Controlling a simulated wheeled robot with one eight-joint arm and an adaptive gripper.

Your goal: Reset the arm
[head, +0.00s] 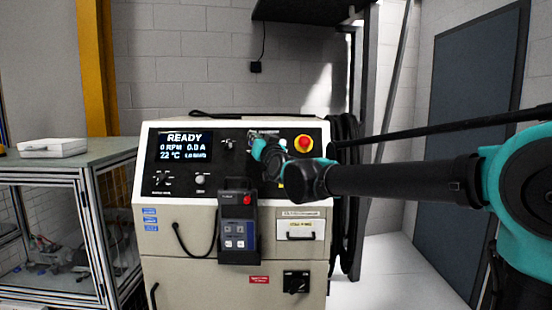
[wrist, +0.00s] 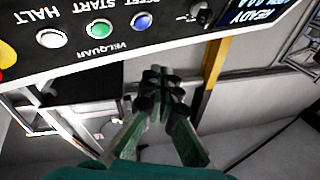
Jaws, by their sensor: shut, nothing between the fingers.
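The control cabinet (head: 180,250) stands ahead of me with its dark sloped panel lit. Its screen (head: 184,148) reads READY, 0 RPM, 0.0 A and 22 °C. My gripper (head: 254,142) is in front of the panel, right of the screen, and my arm reaches in from the right. In the wrist view, my gripper (wrist: 160,78) is shut and empty. A row of a white button (wrist: 50,38), a green button (wrist: 97,29) and a blue button (wrist: 142,20) shows upside down beyond its tips. Contact with the panel cannot be made out.
A red stop knob (head: 303,143) sits on the panel's right. A hand-held pendant (head: 237,228) hangs on the cabinet's front. A glass-sided bench (head: 100,155) with a white box (head: 53,148) stands left. Black cables (head: 345,190) hang at right, before open floor.

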